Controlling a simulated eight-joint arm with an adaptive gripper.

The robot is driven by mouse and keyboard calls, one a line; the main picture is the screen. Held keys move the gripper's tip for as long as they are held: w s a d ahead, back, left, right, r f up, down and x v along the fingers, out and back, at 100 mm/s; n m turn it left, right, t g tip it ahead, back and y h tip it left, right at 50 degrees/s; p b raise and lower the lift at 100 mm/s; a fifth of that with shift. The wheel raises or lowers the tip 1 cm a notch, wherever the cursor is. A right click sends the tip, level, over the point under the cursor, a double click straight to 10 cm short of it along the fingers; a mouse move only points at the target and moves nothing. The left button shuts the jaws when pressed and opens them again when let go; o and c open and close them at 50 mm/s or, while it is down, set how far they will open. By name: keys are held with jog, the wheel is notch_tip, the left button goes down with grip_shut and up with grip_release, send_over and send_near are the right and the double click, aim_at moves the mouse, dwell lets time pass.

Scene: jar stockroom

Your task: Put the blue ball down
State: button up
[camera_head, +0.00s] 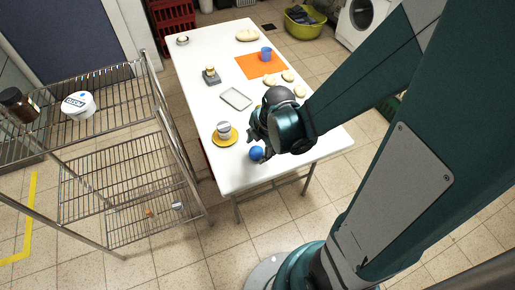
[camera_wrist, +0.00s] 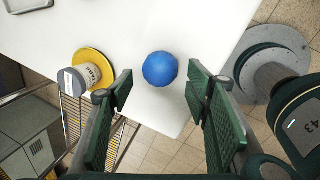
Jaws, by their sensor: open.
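The blue ball (camera_head: 256,153) rests on the white table (camera_head: 232,180) near its front edge, beside the yellow plate. In the wrist view the ball (camera_wrist: 160,69) lies between and just beyond the two green fingers, with a gap on each side. My gripper (camera_head: 258,147) is over the near end of the table, at the ball. In the wrist view my gripper (camera_wrist: 160,88) is open, its fingers wide apart and touching nothing.
A yellow plate (camera_head: 215,140) with a white jar (camera_head: 224,129) stands left of the ball. A grey tray (camera_head: 236,98), a scale (camera_head: 211,77), an orange mat (camera_head: 250,70) and a blue mug (camera_head: 266,54) are farther back. A wire shelf (camera_head: 130,170) stands left of the table.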

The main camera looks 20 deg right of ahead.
jog(key=p+v, duration=0.2)
jog(key=v, duration=0.6)
jog(key=shift+p, duration=0.3)
jog(key=shift+s+r, duration=0.1)
jog(key=shift+r, duration=0.1)
jog(key=shift+r, duration=0.1)
dwell(0.4)
jog(key=s+a+r+m+t, duration=0.1)
jog(key=s+r+m+t, duration=0.1)
jog(key=r+m, duration=0.7)
jog(key=s+a+r+m+t+h, duration=0.1)
jog(key=s+a+r+m+t, duration=0.1)
jog(key=r+m, duration=0.7)
jog(key=shift+s+m, duration=0.8)
jog(key=shift+m, duration=1)
